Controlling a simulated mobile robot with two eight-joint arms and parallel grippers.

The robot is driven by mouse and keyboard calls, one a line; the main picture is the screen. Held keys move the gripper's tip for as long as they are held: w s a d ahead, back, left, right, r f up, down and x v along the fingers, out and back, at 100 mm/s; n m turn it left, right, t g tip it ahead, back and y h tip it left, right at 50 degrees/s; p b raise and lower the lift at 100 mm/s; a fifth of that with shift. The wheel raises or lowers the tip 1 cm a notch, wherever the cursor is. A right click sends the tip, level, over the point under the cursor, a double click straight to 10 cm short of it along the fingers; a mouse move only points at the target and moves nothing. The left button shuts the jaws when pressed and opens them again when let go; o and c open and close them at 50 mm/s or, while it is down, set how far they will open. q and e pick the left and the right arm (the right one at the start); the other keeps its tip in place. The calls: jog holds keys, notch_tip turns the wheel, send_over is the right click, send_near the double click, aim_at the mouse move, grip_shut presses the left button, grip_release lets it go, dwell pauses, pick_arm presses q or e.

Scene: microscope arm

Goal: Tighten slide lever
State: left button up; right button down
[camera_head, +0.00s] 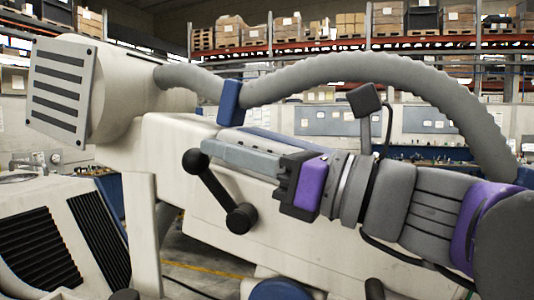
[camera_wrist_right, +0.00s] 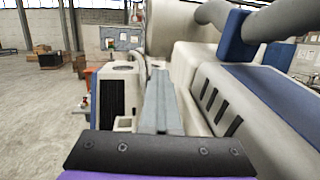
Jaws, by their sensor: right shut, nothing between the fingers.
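The slide lever (camera_head: 217,189) is a black arm with a round knob at each end, on the side of the pale microscope arm (camera_head: 160,135). It slants from an upper-left knob down to a lower-right one. My right gripper (camera_head: 207,147) reaches in from the right in the head view, its long grey fingers shut and empty. Their tips are just above and right of the upper knob; I cannot tell whether they touch it. In the right wrist view the shut fingers (camera_wrist_right: 158,78) point away along the machine's side; the lever does not show there. My left gripper is not in view.
A thick grey corrugated hose (camera_head: 370,68) arches above my right arm, with a blue clamp (camera_head: 230,103) near its left part. A vented white unit (camera_head: 60,225) stands at lower left. Open floor (camera_wrist_right: 40,110) shows at left in the wrist view.

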jog(key=shift+w+a+f, duration=0.15)
jog(key=shift+a, duration=0.55)
jog(key=shift+p, duration=0.3)
